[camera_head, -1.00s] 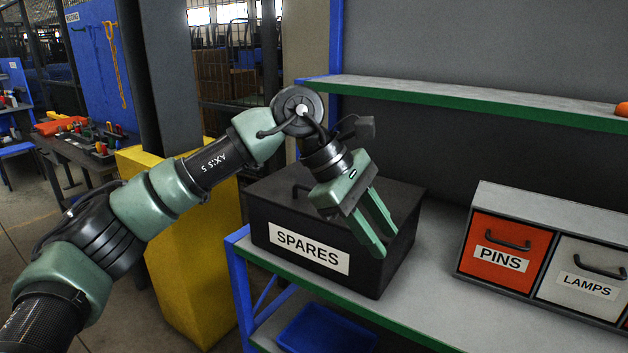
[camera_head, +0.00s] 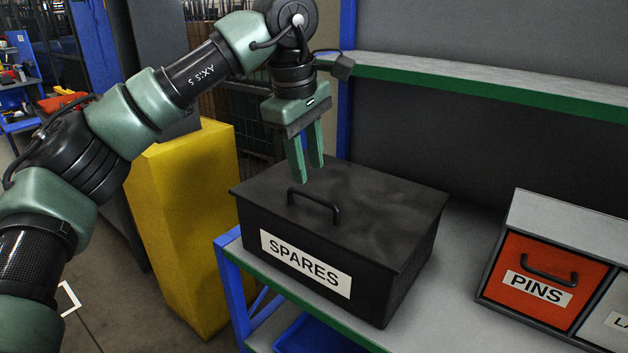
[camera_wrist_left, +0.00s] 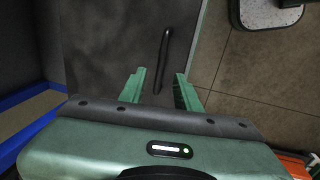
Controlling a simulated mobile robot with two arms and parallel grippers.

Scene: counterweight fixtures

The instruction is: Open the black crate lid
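The black crate (camera_head: 382,293) with a SPARES label stands on the grey workbench. Its lid (camera_head: 385,210) lies flat and closed on top, with a black bar handle (camera_head: 318,202) near the front left. My left gripper (camera_head: 309,173) points down above the lid, close over the handle. Its two green fingers are apart with nothing held between them. In the left wrist view the handle (camera_wrist_left: 163,62) runs up and down between the open fingers (camera_wrist_left: 158,92), beyond their tips. My right gripper is not in view.
A grey shelf with a green edge (camera_head: 480,89) runs behind and above the crate. A drawer unit with a red PINS drawer (camera_head: 545,275) stands to the right. A yellow block (camera_head: 185,230) stands left of the bench. A blue tray (camera_head: 322,338) sits below.

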